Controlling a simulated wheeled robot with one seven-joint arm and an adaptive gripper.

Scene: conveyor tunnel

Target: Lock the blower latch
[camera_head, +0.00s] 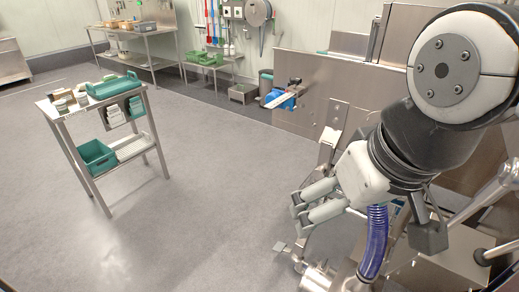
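My gripper (300,211) is right of centre, reaching down and left from my arm. Its two grey fingers lie close together at this angle, and the gap between their tips is not clear. Nothing shows held between them. A small flat metal tab (280,247) sticks out below and left of the fingertips, apart from them in the picture. It may be the blower latch, but I cannot tell for sure, nor whether it is locked. Below my gripper is shiny metal machinery (318,278), with a ribbed blue-purple hose (376,240) rising beside it. My arm hides part of this area.
A steel cart (135,150) with green trays stands on the left. Steel benches (150,35) line the back wall. A steel panel (310,75) with a blue device (280,99) stands behind my gripper. The floor between cart and machinery is clear.

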